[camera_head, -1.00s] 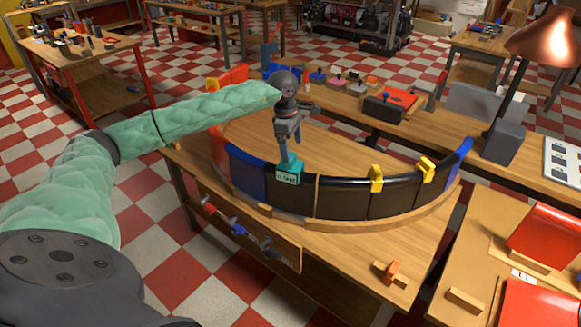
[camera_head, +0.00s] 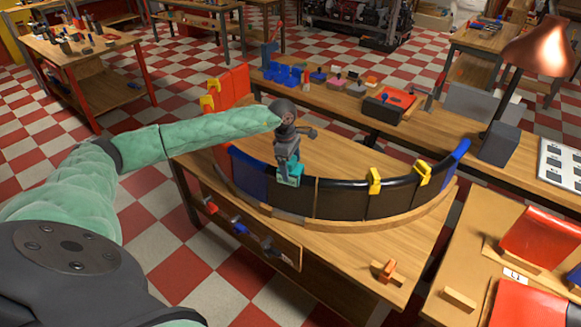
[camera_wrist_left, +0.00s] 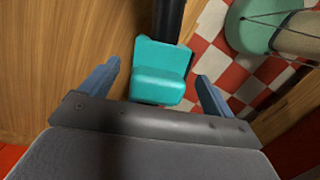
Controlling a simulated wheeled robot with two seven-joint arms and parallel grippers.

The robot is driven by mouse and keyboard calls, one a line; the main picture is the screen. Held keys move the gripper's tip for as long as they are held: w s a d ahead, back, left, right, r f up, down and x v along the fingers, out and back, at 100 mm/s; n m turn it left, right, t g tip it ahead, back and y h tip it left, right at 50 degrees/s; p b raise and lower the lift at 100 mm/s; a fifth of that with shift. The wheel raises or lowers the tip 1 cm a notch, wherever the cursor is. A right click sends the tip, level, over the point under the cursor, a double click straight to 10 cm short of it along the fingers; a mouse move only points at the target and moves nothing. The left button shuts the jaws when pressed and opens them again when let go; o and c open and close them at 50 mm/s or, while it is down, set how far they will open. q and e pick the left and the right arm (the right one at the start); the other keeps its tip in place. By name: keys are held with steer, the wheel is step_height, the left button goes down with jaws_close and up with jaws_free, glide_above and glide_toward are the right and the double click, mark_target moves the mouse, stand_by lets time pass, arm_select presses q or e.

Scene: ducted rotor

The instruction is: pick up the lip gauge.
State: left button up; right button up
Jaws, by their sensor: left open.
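The lip gauge, a teal block (camera_head: 291,177), sits on the top edge of the curved black and blue duct wall (camera_head: 340,200) in the head view. My left gripper (camera_head: 288,165) is directly above it, pointing down, and hides its upper part. In the left wrist view the gauge (camera_wrist_left: 160,75) lies between the two blue-grey fingers of my left gripper (camera_wrist_left: 157,84). The fingers are open, with a visible gap on both sides of the gauge. My right gripper is not in view.
Two yellow clips (camera_head: 374,180) grip the wall to the right of the gauge. An orange block (camera_head: 384,270) lies on the front of the workbench. A long side bench (camera_head: 345,111) with small tools and a copper lamp (camera_head: 540,45) stands behind and to the right.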

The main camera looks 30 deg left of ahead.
mark_target(293, 161)
arm_select(q)
steer(key=shift+f, duration=0.3)
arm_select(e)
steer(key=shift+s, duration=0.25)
arm_select(q)
steer(key=c, duration=1.1)
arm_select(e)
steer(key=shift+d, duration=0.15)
arm_select(q)
steer(key=shift+r, duration=0.1)
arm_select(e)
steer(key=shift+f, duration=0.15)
